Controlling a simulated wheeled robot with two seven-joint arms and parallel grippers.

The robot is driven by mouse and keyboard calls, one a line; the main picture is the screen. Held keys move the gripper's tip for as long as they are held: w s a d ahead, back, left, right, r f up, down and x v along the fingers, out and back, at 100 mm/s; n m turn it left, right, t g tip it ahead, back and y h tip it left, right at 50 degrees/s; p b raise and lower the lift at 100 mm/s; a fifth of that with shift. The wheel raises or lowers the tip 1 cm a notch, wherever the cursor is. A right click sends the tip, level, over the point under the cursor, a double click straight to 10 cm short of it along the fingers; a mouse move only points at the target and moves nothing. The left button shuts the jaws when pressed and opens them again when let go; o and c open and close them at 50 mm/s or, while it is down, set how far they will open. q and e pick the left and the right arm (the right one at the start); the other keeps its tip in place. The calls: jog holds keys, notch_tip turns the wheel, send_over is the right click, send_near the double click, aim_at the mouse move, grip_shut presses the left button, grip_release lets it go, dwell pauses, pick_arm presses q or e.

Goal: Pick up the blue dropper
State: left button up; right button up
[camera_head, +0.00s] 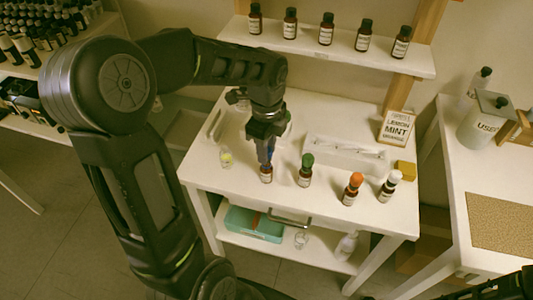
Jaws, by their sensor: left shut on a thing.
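My left gripper (267,150) points down over the white table and is shut on the blue dropper (271,153). The blue dropper sits at the top of a small brown bottle (266,174) with a pale label, and the fingers partly hide it. The bottle looks upright; I cannot tell whether the dropper is still in its neck. To the right stand brown bottles with a green top (307,160), an orange top (356,180) and a white top (395,177). My right gripper is not clearly in view; only a dark part of me shows at the bottom right corner.
A white tray (345,155) lies behind the bottles, with a "Lemon Mint" card (396,127) and a yellow block (405,170) to its right. A small glass (226,158) stands left of the gripper. A shelf of brown bottles (330,52) hangs behind. A grey "Used" container (485,122) stands at right.

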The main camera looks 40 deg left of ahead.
pick_arm(q)
notch_tip(320, 180, up, 9)
jog(key=shift+f, duration=0.1)
jog(key=shift+f+b, duration=0.2)
jog(key=shift+b, duration=0.15)
dwell(0.5)
jog(key=shift+f+b, duration=0.55)
jog(key=shift+f, duration=0.25)
jog(key=shift+o, duration=1)
grip_shut()
